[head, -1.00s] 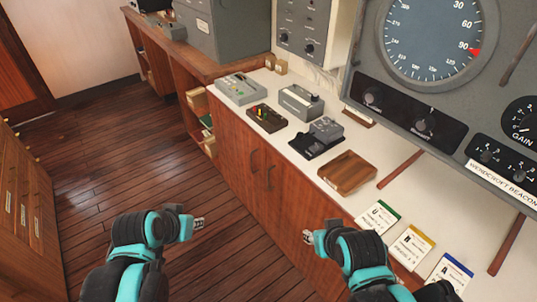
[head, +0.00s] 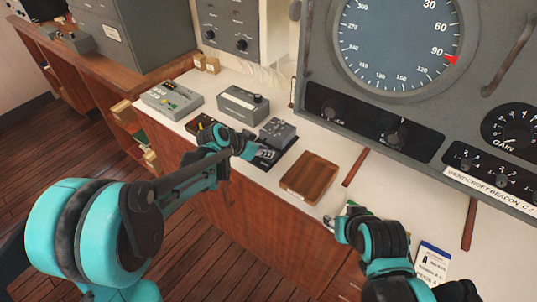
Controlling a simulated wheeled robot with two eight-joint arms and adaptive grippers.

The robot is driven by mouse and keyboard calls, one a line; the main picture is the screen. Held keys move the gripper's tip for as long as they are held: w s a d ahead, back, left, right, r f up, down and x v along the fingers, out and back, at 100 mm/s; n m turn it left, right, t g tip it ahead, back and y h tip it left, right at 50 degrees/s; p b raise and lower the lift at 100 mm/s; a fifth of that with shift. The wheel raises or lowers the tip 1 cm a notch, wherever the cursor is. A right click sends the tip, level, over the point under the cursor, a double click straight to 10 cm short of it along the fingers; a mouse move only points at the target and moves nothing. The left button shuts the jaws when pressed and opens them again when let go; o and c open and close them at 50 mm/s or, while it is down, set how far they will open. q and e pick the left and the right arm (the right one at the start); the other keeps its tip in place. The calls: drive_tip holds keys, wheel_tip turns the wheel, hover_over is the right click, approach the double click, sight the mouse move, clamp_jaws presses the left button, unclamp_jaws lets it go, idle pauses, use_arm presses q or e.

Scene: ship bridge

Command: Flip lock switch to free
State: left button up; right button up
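A small grey box with a knob on top (head: 278,132) stands on a black base (head: 285,158) on the white counter. A switch marked lock or free cannot be made out; labels are too small to read.
A wooden tray (head: 310,178) lies right of the black base. The large dial console (head: 400,60) rises behind. A card (head: 432,262) lies at front right.

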use_arm(q)
drive_tip(key=shift+x, duration=1.2)
drive_tip(key=shift+a, duration=0.1)
drive_tip(key=shift+c, duration=0.2)
clamp_jaws()
